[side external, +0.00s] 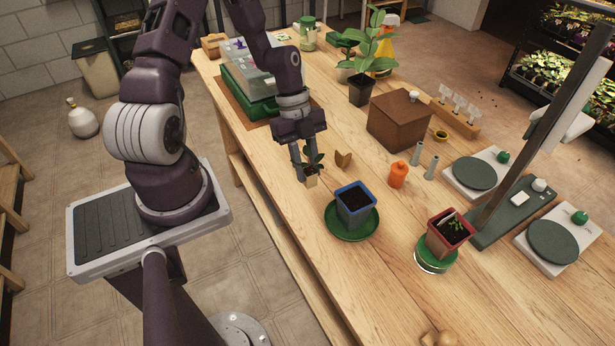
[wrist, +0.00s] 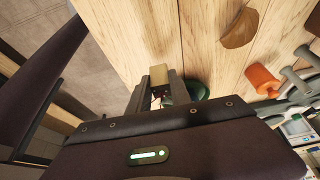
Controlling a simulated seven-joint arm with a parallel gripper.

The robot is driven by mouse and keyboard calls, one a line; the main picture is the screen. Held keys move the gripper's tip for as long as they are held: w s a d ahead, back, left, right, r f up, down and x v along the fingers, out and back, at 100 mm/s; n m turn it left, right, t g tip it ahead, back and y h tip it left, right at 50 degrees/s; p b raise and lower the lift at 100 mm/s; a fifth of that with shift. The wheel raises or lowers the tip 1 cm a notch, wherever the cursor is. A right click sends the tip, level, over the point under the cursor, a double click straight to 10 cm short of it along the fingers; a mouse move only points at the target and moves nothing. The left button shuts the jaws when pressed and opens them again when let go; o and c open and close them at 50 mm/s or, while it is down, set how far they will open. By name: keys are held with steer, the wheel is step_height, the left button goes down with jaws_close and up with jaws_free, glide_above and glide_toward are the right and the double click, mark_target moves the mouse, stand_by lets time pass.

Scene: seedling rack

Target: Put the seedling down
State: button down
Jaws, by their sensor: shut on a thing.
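My gripper (side external: 308,164) is shut on a small seedling (side external: 312,170) with green leaves and a pale tan block-like base, close to the wooden table's near edge. I cannot tell whether the base touches the table. In the wrist view, my gripper's fingers (wrist: 158,84) flank the tan block (wrist: 159,74), and the leaves are mostly hidden behind the gripper body. A blue pot (side external: 356,203) with dark soil stands on a green saucer (side external: 340,229) to the right of and nearer than the seedling.
A red pot (side external: 444,240) with a small plant stands on a green-topped base. Scales (side external: 475,173) stand at the right. The table front is mostly clear.

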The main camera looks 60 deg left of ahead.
step_height(320, 180, down, 3)
steer(key=shift+r, duration=0.1)
steer(key=c, duration=1.2)
jaws_free()
